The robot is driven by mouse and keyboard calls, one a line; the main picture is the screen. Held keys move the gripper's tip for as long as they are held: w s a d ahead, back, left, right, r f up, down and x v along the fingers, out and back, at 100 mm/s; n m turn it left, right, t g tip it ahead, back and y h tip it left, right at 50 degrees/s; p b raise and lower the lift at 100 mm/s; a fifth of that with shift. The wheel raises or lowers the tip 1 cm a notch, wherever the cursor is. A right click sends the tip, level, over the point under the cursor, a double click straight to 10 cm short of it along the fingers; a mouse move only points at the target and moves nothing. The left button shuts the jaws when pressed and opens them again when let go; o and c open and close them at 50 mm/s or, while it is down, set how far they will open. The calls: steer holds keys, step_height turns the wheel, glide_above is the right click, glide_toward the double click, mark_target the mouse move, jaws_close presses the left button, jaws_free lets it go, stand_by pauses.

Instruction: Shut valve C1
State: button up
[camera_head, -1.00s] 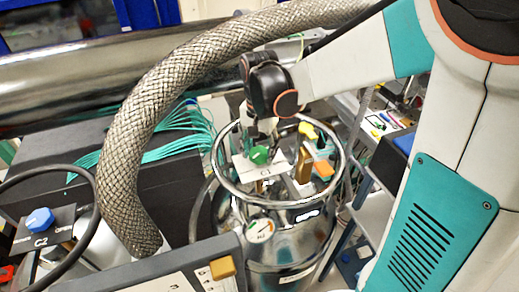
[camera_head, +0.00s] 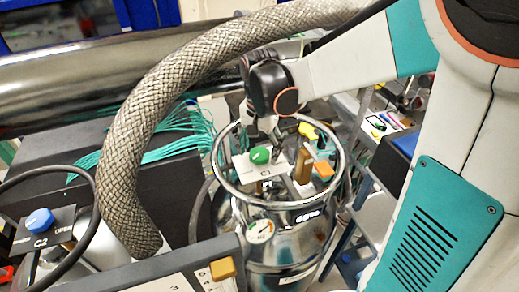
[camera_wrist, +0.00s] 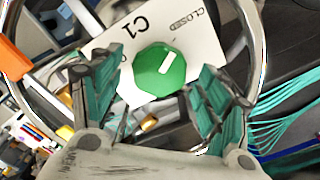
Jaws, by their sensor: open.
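The wrist view shows the green knob (camera_wrist: 153,82) with a white mark. The mark slants up and right, roughly toward the word CLOSED on the white plate (camera_wrist: 207,46), near the letters C1. My gripper (camera_head: 268,135) is just behind and above the knob in the head view. In the wrist view my gripper (camera_wrist: 158,98) is open, its two fingers apart on either side of the knob, with gaps visible.
A metal ring (camera_head: 222,181) surrounds the valve area, with orange (camera_head: 323,169) and yellow (camera_head: 307,131) parts close by. A braided hose (camera_head: 150,110) arches on the left. Valve C2 has a blue knob (camera_head: 40,220) at lower left.

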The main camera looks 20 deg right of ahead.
mark_target(260, 154)
step_height(260, 154, up, 12)
steer(key=shift+f, duration=0.25)
steer(key=shift+s, duration=0.15)
